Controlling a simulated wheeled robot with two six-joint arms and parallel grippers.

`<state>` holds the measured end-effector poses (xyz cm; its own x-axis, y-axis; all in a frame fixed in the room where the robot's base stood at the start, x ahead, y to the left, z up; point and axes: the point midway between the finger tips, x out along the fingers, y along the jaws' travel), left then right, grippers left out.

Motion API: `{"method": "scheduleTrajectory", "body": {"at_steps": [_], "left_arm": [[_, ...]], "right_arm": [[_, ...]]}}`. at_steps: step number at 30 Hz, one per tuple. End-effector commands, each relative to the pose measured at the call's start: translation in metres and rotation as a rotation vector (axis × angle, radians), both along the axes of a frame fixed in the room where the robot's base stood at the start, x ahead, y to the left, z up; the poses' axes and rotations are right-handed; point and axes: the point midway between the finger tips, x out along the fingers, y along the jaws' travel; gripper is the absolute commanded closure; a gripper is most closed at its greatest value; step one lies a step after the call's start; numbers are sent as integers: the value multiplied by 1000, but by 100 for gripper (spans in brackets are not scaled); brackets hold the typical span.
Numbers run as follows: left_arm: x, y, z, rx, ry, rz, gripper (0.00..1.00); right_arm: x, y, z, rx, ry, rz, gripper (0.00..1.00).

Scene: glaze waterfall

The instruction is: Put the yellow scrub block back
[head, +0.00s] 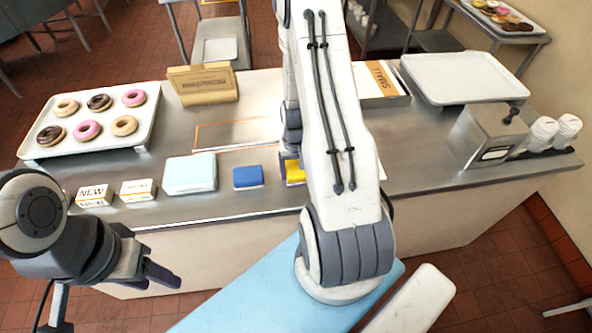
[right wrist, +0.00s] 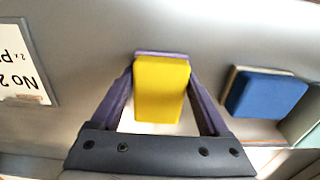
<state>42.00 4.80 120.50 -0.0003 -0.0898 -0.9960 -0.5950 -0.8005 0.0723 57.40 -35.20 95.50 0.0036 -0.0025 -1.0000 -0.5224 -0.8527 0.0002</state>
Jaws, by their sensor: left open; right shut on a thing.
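The yellow scrub block (right wrist: 162,88) is between the purple fingers of my right gripper (right wrist: 162,100), which is shut on it. In the head view, part of the yellow block (head: 295,172) shows near the counter's front edge, to the right of a blue block (head: 248,178). My right arm hides the rest of it and most of that gripper. I cannot tell whether the block touches the counter. The blue block also shows to the right in the right wrist view (right wrist: 268,95). My left gripper (head: 122,300) is open and empty, in front of the counter at lower left.
A pale blue stack (head: 190,173) and small cards (head: 138,190) line the counter's front edge. A donut tray (head: 50,118), a tan box (head: 203,84), an empty white tray (head: 460,77) and a metal dispenser (head: 488,135) stand around.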

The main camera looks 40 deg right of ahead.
Motion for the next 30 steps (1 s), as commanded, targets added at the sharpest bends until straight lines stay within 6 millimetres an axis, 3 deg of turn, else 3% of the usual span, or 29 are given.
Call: {"method": "scheduleTrajectory", "body": {"at_steps": [1, 2, 3, 16, 30], "left_arm": [[0, 0, -3, 0, 0, 0, 50], [0, 0, -2, 0, 0, 1, 50], [0, 0, -2, 0, 0, 1, 50], [0, 0, -3, 0, 0, 0, 50], [0, 0, -22, 0, 0, 4, 50]], "right_arm": [[0, 0, -3, 0, 0, 0, 91], [0, 0, -3, 0, 0, 0, 17], [0, 0, -2, 0, 0, 0, 2], [1, -1, 9, -2, -3, 0, 0], [1, 0, 93, -3, -5, 0, 0]]}}
